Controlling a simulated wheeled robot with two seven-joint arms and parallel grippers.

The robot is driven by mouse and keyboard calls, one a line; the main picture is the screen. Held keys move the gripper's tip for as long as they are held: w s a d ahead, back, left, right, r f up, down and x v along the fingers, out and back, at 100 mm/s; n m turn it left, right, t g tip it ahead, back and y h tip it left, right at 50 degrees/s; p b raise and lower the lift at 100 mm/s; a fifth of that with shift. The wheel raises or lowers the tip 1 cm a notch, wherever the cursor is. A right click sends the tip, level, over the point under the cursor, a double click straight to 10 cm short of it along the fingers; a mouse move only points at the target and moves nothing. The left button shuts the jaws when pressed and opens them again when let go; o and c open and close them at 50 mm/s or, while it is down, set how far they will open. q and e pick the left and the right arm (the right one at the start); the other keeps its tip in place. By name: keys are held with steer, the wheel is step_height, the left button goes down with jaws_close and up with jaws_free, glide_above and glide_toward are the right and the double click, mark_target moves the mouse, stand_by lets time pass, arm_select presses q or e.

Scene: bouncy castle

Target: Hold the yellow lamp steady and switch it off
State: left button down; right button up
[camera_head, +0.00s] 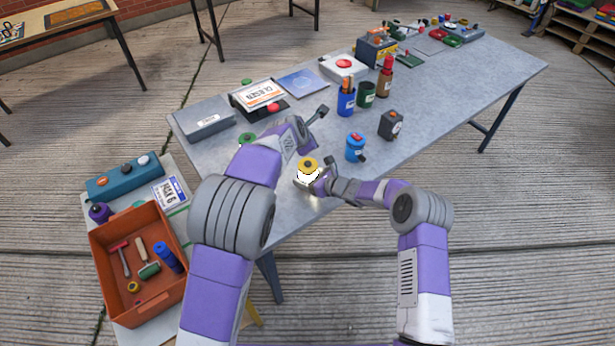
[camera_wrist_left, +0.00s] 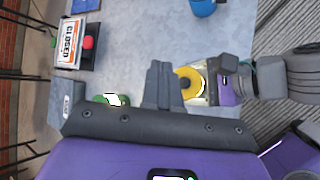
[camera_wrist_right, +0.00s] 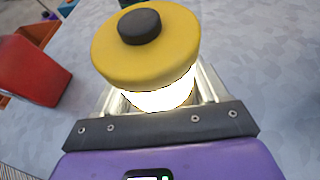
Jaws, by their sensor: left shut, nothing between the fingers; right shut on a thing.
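The yellow lamp (camera_head: 308,164) has a round yellow cap with a dark button on top and a white, brightly glowing body. It is near the table's front edge. In the right wrist view the lamp (camera_wrist_right: 145,50) stands between the fingers of my right gripper (camera_wrist_right: 155,100), which is shut on its body. The right gripper also shows in the head view (camera_head: 308,180). My left gripper (camera_head: 320,112) is shut and empty, above the table and apart from the lamp. In the left wrist view its closed fingertips (camera_wrist_left: 162,75) appear beside the lamp (camera_wrist_left: 190,82).
A blue canister (camera_head: 355,148) and a dark box (camera_head: 390,124) stand right of the lamp. A green-topped object (camera_head: 247,138) is to the left. A sign (camera_head: 262,95), grey case (camera_head: 205,118) and blue cup (camera_head: 346,102) stand further back. An orange crate (camera_head: 105,235) holds tools.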

mark_target(307, 165)
arm_select(q)
step_height(307, 165, down, 8)
steer(key=shift+f, duration=0.1)
stand_by(0.4)
steer(key=shift+f, duration=0.15)
stand_by(1.8)
steer(key=shift+f, duration=0.35)
stand_by(0.3)
steer(key=shift+r, duration=0.55)
step_height(307, 165, up, 6)
stand_by(0.7)
